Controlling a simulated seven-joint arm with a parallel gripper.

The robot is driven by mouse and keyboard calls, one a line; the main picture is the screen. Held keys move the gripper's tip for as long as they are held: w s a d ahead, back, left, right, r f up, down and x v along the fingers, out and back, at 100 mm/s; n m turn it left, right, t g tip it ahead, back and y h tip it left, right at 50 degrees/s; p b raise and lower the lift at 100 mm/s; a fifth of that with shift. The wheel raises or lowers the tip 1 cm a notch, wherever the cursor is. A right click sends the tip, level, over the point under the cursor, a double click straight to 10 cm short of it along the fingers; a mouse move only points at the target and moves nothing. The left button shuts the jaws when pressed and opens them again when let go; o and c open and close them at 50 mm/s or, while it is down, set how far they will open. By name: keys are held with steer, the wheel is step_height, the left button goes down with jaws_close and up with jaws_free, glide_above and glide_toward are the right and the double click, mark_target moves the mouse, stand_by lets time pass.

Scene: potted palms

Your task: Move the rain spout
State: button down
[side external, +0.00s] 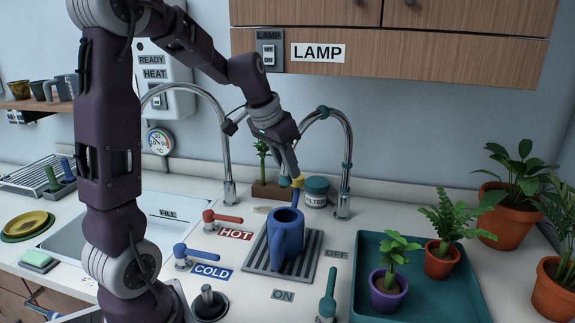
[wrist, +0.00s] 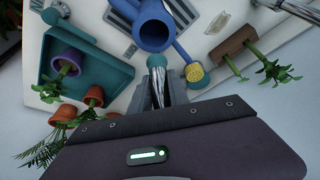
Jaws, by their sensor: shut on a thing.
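The rain spout (side external: 345,150) is a silver arched pipe with teal collars, rising from the counter behind the grate. Its teal outlet (wrist: 157,61) points down close to the rim of the blue watering can (side external: 287,240). The can (wrist: 153,28) stands upright on a striped grate (side external: 255,258). The can's yellow rose (side external: 297,181) is next to the outlet. My gripper (side external: 292,160) is shut on the spout's downturned end; in the wrist view the silver pipe lies between the fingers (wrist: 160,95). I cannot tell whether the outlet is fully over the can.
A teal lever (side external: 327,297) stands between OFF and ON labels. Red HOT (side external: 220,218) and blue COLD (side external: 195,253) taps sit left of the can. A teal tray (side external: 420,295) with potted plants is at right. Another silver faucet (side external: 222,120) and a FILTER jar (side external: 316,190) stand behind.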

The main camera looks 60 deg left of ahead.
stand_by(0.6)
steer(key=shift+w+d, duration=0.15)
steer(key=shift+d, duration=0.3)
steer(key=w+d+n+g+y, duration=0.2)
steer(key=w+d+n, duration=0.9)
steer(key=w+d, duration=0.6)
steer(key=shift+w+d+y, duration=0.15)
steer(key=shift+w+y, duration=0.45)
steer(key=shift+y, duration=0.1)
steer(key=c, duration=1.4)
jaws_free()
steer(key=shift+w, duration=0.15)
steer(key=shift+o, duration=0.7)
